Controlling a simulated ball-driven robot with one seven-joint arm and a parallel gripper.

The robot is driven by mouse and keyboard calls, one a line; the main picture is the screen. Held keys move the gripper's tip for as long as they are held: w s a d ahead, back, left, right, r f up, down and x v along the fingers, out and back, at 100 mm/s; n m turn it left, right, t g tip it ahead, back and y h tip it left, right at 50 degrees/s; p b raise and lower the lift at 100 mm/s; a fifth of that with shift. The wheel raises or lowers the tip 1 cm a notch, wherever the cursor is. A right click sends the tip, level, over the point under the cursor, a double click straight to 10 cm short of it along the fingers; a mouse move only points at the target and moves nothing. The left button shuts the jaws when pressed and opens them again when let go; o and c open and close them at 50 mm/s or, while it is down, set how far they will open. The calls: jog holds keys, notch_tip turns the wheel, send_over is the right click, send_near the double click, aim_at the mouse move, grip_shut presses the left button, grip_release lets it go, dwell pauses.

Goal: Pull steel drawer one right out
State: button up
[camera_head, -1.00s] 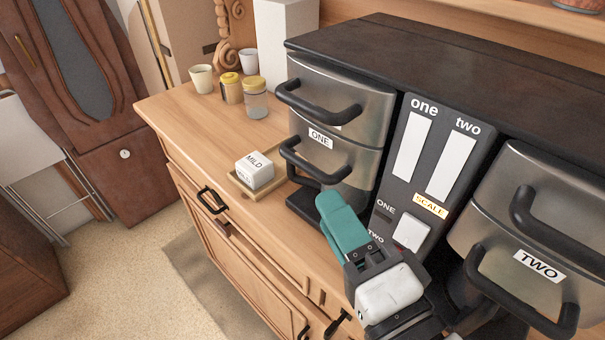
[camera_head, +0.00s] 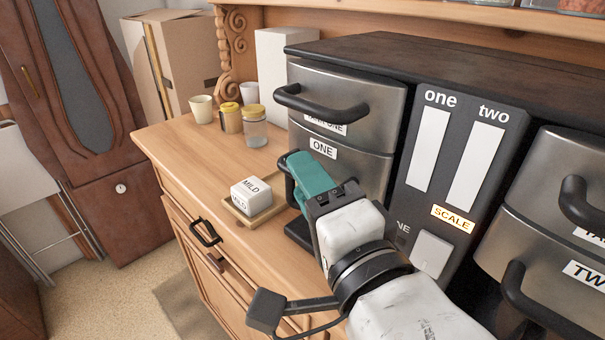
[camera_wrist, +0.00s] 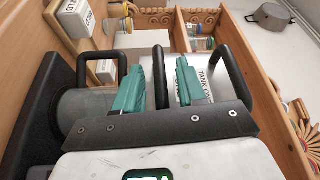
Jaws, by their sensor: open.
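Steel drawer one (camera_head: 362,168), labelled ONE, is in the left steel column, under an upper steel part (camera_head: 375,105) labelled TANK ONE. It looks shut. In the head view my gripper (camera_head: 300,168), with teal fingers, is at the front of drawer one and hides most of its black handle (camera_head: 289,190). In the wrist view my gripper (camera_wrist: 157,68) is open, with one finger on each side of that black handle (camera_wrist: 160,85). I cannot tell whether the fingers touch it. The upper part's handle (camera_wrist: 240,72) is outside the fingers, to the right.
A white MILD block (camera_head: 251,193) sits on a small wooden tray (camera_head: 262,218) left of my gripper. Jars (camera_head: 255,130) and cups (camera_head: 201,108) stand farther back. A SCALE panel (camera_head: 420,200) and a second steel column (camera_head: 535,185) are at the right. A glass vessel (camera_wrist: 85,105) is below drawer one.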

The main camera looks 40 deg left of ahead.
jog(key=shift+x, duration=0.95)
grip_shut()
